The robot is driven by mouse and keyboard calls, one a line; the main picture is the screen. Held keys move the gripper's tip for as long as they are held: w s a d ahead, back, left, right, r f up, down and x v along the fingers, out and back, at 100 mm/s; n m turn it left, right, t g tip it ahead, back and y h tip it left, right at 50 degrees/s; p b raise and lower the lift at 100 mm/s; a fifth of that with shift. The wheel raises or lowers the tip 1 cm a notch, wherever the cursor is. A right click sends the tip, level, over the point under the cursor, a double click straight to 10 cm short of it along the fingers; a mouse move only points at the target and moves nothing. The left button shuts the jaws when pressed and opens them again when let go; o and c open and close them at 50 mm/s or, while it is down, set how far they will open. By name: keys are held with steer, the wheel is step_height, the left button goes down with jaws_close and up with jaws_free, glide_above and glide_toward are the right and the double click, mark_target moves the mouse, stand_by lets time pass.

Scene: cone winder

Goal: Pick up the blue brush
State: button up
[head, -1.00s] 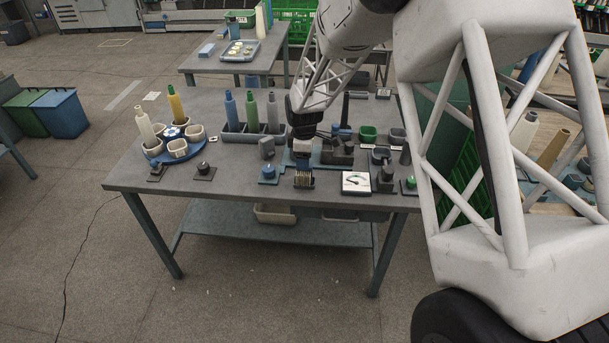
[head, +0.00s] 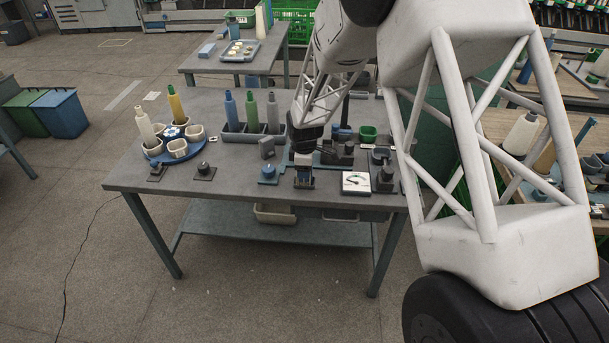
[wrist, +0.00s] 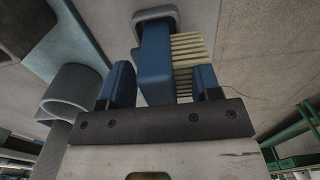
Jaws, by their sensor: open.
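The blue brush (wrist: 153,55) with cream bristles (wrist: 187,48) shows in the wrist view, its far end at a grey holder (wrist: 155,16). My gripper (wrist: 163,84) is open, with a blue-padded finger on each side of the brush. The brush's blue body lies between the fingers, nearer the left one; I cannot tell whether either touches it. In the head view my gripper (head: 305,170) is low over the holder near the table's front edge, and it mostly hides the brush.
A blue-based knob (head: 268,174) stands left of the gripper and a white dial gauge (head: 356,183) right of it. Bobbins in a grey rack (head: 252,134) and a blue carousel (head: 178,155) stand further left. A grey cylinder (wrist: 72,88) is close by in the wrist view.

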steer(key=c, duration=1)
steer(key=shift+r, duration=0.15)
steer(key=shift+r, duration=0.55)
step_height(320, 180, up, 2)
steer(key=shift+r, duration=0.1)
steer(key=s+d, duration=0.2)
steer(key=s, duration=0.5)
steer(key=s+d+r, duration=0.1)
steer(key=s+d, duration=0.2)
steer(key=s, duration=0.5)
steer(key=shift+r, duration=0.2)
steer(key=shift+s+d, duration=0.1)
